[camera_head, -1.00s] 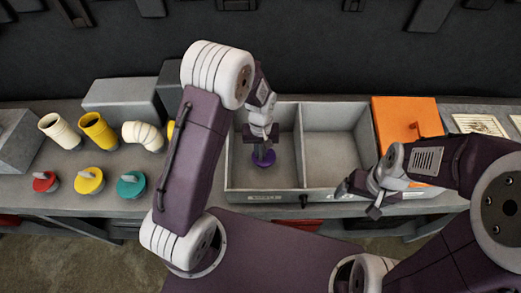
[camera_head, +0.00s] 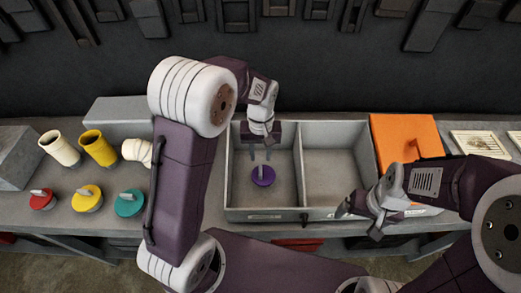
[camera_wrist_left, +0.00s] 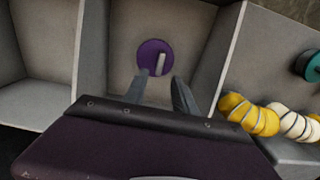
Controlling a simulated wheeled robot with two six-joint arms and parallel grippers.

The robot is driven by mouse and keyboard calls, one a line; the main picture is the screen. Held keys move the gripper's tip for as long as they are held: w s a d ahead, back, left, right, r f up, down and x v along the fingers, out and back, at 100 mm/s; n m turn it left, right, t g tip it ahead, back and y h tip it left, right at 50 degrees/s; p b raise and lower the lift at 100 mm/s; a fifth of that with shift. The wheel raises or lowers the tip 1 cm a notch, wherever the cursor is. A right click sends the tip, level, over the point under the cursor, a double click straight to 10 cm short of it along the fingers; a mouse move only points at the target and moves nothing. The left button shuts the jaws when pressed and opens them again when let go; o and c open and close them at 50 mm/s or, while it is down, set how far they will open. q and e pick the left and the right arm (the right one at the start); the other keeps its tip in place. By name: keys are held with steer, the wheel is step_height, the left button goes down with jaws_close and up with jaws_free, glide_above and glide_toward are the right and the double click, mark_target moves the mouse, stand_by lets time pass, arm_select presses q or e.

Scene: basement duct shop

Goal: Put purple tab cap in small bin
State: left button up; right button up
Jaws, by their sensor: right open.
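The purple tab cap (camera_head: 262,176) lies flat on the floor of the left compartment of the grey two-part bin (camera_head: 262,215), its tab upward. It also shows in the left wrist view (camera_wrist_left: 155,57). My left gripper (camera_head: 260,155) is above and just behind the cap, pointing down into the same compartment. Its fingers (camera_wrist_left: 160,90) are apart with nothing between them, and the cap lies clear of them. My right gripper (camera_head: 358,212) is open and empty by the front edge of the right compartment, which is bare.
Red (camera_head: 42,199), yellow (camera_head: 87,198) and teal (camera_head: 129,202) tab caps stand at the left of the bench. Cream (camera_head: 60,148) and yellow (camera_head: 98,148) pipe pieces are behind them. An orange box (camera_head: 402,135) stands right of the bin.

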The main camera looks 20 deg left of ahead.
arm_select(q)
steer(key=s+a+m+t, duration=0.1)
steer(key=s+a+m, duration=0.2)
steer(key=s, duration=1)
steer(key=shift+a+f, duration=0.4)
steer(key=shift+a, duration=0.45)
